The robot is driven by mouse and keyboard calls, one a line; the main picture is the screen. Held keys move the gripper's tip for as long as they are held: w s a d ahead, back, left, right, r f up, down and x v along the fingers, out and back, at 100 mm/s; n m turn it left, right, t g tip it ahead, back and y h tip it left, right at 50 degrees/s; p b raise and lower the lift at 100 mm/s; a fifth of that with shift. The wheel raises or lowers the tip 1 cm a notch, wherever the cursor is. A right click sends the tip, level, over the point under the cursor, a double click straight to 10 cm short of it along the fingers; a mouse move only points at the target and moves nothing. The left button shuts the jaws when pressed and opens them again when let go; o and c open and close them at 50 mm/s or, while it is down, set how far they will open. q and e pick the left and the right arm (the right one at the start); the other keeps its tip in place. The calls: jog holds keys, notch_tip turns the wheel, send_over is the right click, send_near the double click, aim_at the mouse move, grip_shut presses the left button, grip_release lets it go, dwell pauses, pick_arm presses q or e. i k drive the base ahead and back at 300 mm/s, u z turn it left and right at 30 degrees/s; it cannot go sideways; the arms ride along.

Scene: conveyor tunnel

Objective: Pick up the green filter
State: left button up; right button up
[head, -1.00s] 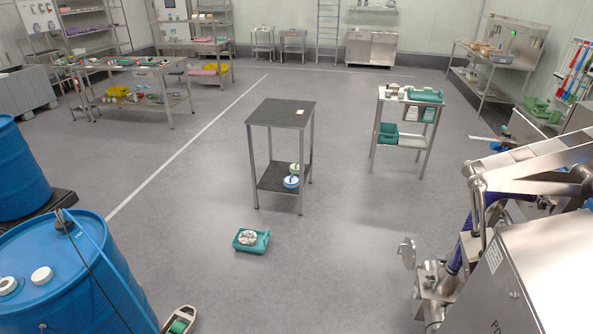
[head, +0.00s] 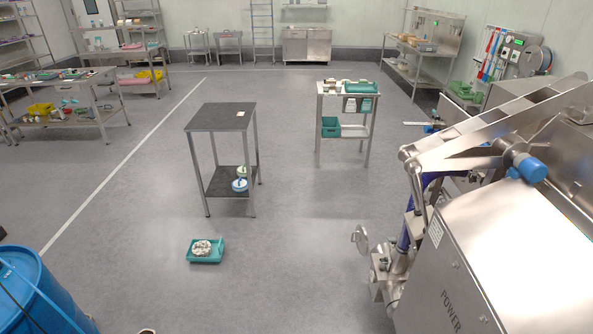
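No object is clearly readable as the green filter. Two small round white items sit on the lower shelf of a dark-topped metal table (head: 220,117) in the middle of the floor. The rear one (head: 242,170) has a greenish tint and is partly hidden behind the front one. The front one (head: 240,185) has blue on it. Both are too small to tell their details. Neither of my grippers is in view.
A teal tray (head: 206,258) with pale items lies on the floor. A small shelf cart (head: 319,128) holds teal bins. A large steel machine (head: 480,265) blocks the right, and a blue drum (head: 35,295) stands at bottom left.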

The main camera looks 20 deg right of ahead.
aim_at(241, 170)
jog(key=z, duration=0.65)
jog(key=i, duration=5.1)
jog(key=z, duration=1)
jog(key=i, duration=0.95)
jog(key=u, duration=2.85)
